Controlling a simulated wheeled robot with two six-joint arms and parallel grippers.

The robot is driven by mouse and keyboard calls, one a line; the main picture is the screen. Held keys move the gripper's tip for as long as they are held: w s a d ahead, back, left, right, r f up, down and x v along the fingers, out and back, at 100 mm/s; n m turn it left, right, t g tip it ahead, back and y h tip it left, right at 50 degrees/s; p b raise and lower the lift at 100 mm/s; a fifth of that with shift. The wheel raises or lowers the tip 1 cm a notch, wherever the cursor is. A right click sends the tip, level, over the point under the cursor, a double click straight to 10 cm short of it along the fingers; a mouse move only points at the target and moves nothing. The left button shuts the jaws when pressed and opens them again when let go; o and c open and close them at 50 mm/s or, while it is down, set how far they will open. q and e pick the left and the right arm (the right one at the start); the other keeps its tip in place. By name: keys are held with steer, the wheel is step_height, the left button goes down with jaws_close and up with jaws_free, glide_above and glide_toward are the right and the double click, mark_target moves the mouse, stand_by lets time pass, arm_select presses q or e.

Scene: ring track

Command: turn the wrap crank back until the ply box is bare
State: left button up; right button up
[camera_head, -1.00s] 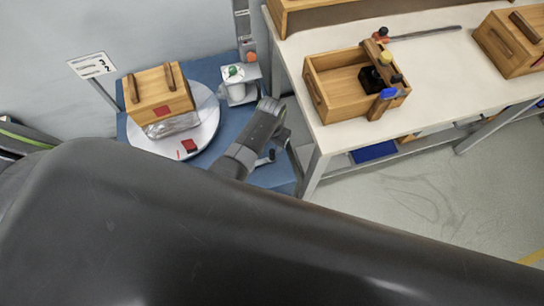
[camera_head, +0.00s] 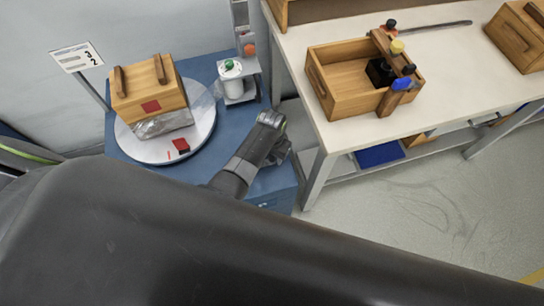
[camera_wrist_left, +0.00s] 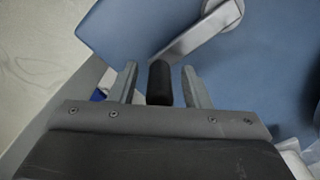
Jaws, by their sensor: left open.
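The ply box (camera_head: 148,88) sits on a pale round turntable (camera_head: 203,130) on a blue cabinet in the head view. Clear crinkled wrap (camera_head: 163,124) shows around its lower part; the upper wood looks bare. A wrap roll (camera_head: 231,82) with a green top stands on a post just right of the turntable. My left gripper (camera_head: 276,150) is over the cabinet's right side, hiding the crank there. In the left wrist view, the black crank handle (camera_wrist_left: 160,82) stands between the open fingers, with a gap on each side. The grey crank arm (camera_wrist_left: 190,40) runs up right to its hub. My right gripper is out of view.
A pale workbench (camera_head: 450,75) is close on the right, its leg near my left gripper. An open wooden crate (camera_head: 335,102) with a tool sits on it, and another box (camera_head: 520,38) farther right. A number sign (camera_head: 77,57) stands behind the turntable.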

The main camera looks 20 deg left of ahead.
arm_select(q)
jaws_close()
stand_by(0.3)
steer(key=shift+w+a+r+n, duration=0.1)
steer(key=shift+w+n, duration=0.1)
steer(key=shift+n, duration=0.1)
steer(key=shift+w+a+r+n+p, duration=0.1)
steer(key=shift+w+a+n+p, duration=0.5)
steer(key=shift+n, duration=0.5)
steer(key=w+a+n, duration=0.1)
steer(key=n, duration=0.1)
steer(key=w+a+n, duration=0.1)
steer(key=shift+w+a+n+p, duration=0.1)
steer(key=shift+a+n+p, duration=0.2)
steer(key=shift+a+n, duration=0.1)
steer(key=a+n, duration=0.2)
steer(key=shift+w+n+p, duration=0.25)
steer(key=shift+n+p, duration=0.05)
steer(key=shift+p, duration=0.05)
steer(key=shift+a+n+p, duration=0.3)
steer(key=shift+a+n, duration=0.4)
steer(key=shift+n, duration=0.3)
steer(key=shift+a, duration=0.35)
steer(key=shift+s, duration=0.1)
